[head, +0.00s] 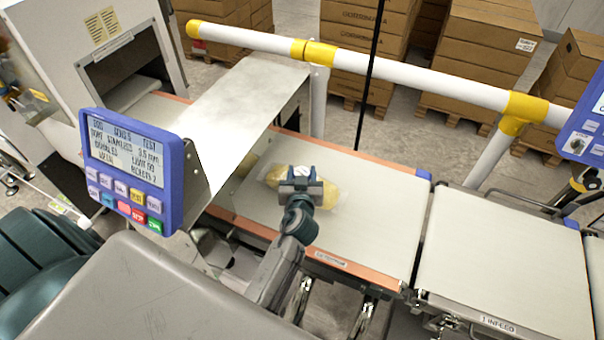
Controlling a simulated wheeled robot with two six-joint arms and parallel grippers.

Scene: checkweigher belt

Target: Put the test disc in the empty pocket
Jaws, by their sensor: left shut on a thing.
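My left gripper (301,175) is shut over the belt, with its fingertips at a yellow pack (330,194) in clear film. A small white thing (302,170) shows between the fingertips, mostly hidden by them. I cannot tell whether it is the test disc, nor whether it touches the pack. No empty pocket can be made out. My right gripper is not in view.
The grey belt (375,235) runs from the detector tunnel (125,65) to a second belt (500,265). A sloping metal sheet (225,115) and a blue control panel (131,165) stand to the left. A white and yellow rail (420,75) crosses behind, before stacked cartons.

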